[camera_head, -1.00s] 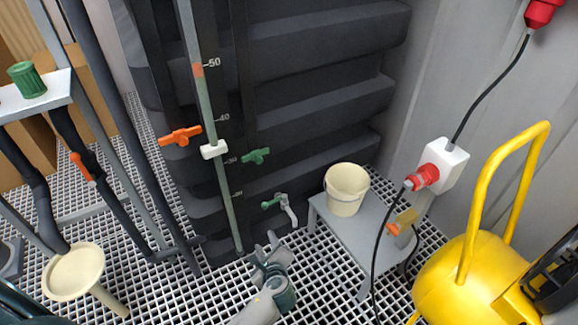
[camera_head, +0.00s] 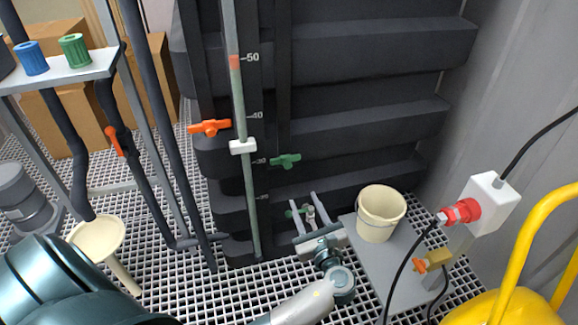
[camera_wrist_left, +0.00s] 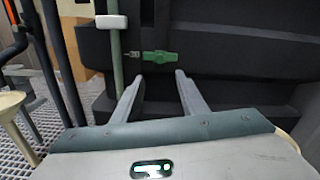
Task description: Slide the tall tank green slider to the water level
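The tall dark tank (camera_head: 350,130) fills the back. A gauge tube (camera_head: 252,190) runs down its front, with a white clip (camera_head: 242,147) between the 30 and 40 marks and a red-orange section (camera_head: 235,62) near 50. A green T-shaped slider (camera_head: 285,160) sits on the dark strip right of the tube, level with about 30. An orange T-shaped slider (camera_head: 210,128) sits left of the tube, higher up. My left gripper (camera_head: 304,202) is open and empty, below the green slider and apart from it. In the left wrist view the green slider (camera_wrist_left: 160,57) appears just beyond the fingertips.
A green-handled tap (camera_head: 308,212) low on the tank is partly hidden behind my left fingers. A cream bucket (camera_head: 380,214) stands on a grey stand (camera_head: 400,285) at right. Dark pipes (camera_head: 160,130) and a cream funnel (camera_head: 98,238) are at left.

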